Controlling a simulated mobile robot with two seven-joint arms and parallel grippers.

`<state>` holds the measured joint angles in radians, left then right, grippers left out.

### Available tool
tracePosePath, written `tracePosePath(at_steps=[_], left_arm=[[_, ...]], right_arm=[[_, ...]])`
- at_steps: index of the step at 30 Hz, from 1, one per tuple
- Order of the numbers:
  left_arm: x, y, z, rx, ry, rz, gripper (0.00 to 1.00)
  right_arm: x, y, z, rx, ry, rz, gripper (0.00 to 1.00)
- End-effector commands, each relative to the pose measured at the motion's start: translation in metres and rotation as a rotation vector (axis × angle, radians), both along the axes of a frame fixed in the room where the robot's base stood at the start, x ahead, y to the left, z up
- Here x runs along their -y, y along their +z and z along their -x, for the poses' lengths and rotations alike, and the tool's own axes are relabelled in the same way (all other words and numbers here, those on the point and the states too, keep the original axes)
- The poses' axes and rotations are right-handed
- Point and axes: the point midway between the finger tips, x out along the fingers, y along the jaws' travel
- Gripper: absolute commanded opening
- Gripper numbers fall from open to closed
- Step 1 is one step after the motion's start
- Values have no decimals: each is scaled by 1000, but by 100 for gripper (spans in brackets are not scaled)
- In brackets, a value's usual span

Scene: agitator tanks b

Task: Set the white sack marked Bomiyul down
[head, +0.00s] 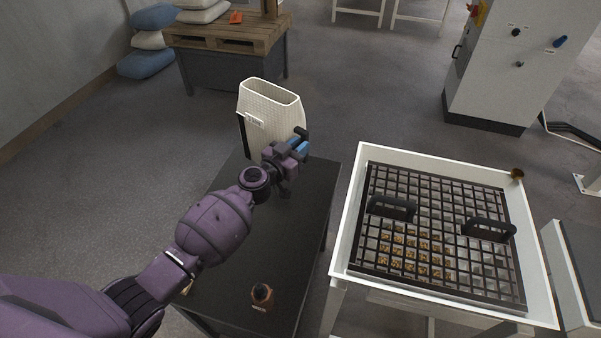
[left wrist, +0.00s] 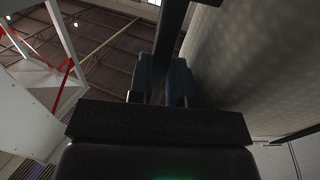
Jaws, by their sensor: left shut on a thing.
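The white sack (head: 268,112) is an upright, open-topped pale woven bag at the far end of the dark table (head: 290,262). A small label shows on its front, too small to read. My left gripper (head: 298,146) is at the sack's right side, shut on a dark bar along it. In the left wrist view the two blue fingers (left wrist: 160,82) close around this dark bar, and the pale sack wall (left wrist: 250,60) fills the right side. The sack's base is hidden, so I cannot tell whether it touches the table. My right gripper is out of view.
A small brown object (head: 262,296) stands on the near part of the table. Right of it is a white-framed tray with a dark grid (head: 445,235) and two black handles. A pallet table (head: 228,38) with sacks is behind. The table's middle looks clear.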

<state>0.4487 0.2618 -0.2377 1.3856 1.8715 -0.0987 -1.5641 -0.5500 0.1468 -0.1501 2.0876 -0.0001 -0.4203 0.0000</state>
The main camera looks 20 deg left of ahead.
Motion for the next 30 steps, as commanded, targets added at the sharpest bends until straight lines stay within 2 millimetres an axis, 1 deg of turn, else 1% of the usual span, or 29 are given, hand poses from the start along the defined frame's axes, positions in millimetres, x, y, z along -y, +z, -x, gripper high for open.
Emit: tracePosePath(at_steps=[1, 3, 6, 12, 19, 22, 30], left_arm=[[0, -23, 2, -13, 1, 3, 0], [1, -34, 1, -12, 0, 2, 0], [0, -44, 1, -8, 1, 1, 0], [0, -51, 0, -1, 0, 0, 0], [0, -85, 1, -7, 0, 2, 0], [0, -91, 0, -4, 0, 1, 0], [0, -88, 0, 3, 0, 0, 0]], right_arm=[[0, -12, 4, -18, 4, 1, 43], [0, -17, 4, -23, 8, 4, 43], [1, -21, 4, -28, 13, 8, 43], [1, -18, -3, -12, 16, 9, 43], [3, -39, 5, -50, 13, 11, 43], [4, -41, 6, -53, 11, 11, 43], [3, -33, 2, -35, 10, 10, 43]])
